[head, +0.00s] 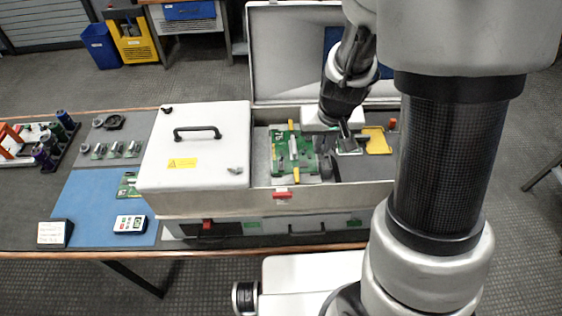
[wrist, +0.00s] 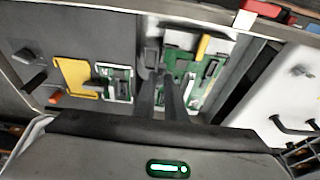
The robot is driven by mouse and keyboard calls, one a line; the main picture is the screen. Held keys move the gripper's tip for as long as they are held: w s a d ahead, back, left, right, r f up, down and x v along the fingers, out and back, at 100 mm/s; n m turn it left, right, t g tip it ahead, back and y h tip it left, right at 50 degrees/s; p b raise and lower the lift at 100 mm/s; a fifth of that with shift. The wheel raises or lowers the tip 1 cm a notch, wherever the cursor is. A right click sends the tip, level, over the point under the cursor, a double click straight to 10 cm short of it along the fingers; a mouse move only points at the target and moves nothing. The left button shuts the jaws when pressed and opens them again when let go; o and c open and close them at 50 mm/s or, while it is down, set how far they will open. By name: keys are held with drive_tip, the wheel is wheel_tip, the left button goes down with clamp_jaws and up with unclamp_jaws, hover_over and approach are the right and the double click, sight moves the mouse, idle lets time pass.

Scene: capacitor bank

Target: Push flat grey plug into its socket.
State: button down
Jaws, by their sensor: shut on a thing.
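My gripper (head: 345,132) reaches down into the open grey case, just right of the large green board (head: 284,152). Its two dark fingers (wrist: 160,85) run close together in the wrist view. They are shut on a small dark grey piece (wrist: 152,57) at their tips, which looks like the flat grey plug; it is mostly hidden by the fingers. The large green board (wrist: 205,75) lies right of the fingers in the wrist view, with a yellow bar and grey parts on it. A small green board (wrist: 124,84) lies left of them. I cannot tell which part is the socket.
A yellow plate (head: 377,141) lies right of the small board; it also shows in the wrist view (wrist: 75,78). A white panel with a black handle (head: 193,165) covers the case's left part. The raised lid (head: 285,45) stands behind. A blue mat (head: 90,205) lies left.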

drive_tip(key=shift+a+p, duration=0.3)
drive_tip(key=shift+a, duration=4.9)
drive_tip(key=shift+f, duration=0.15)
drive_tip(key=shift+f+b, duration=0.75)
drive_tip(key=shift+f, duration=0.05)
drive_tip(key=shift+f+b, duration=0.5)
drive_tip(key=shift+f, duration=0.1)
drive_tip(key=c, duration=1.7)
unclamp_jaws()
drive_tip(key=shift+c, duration=0.2)
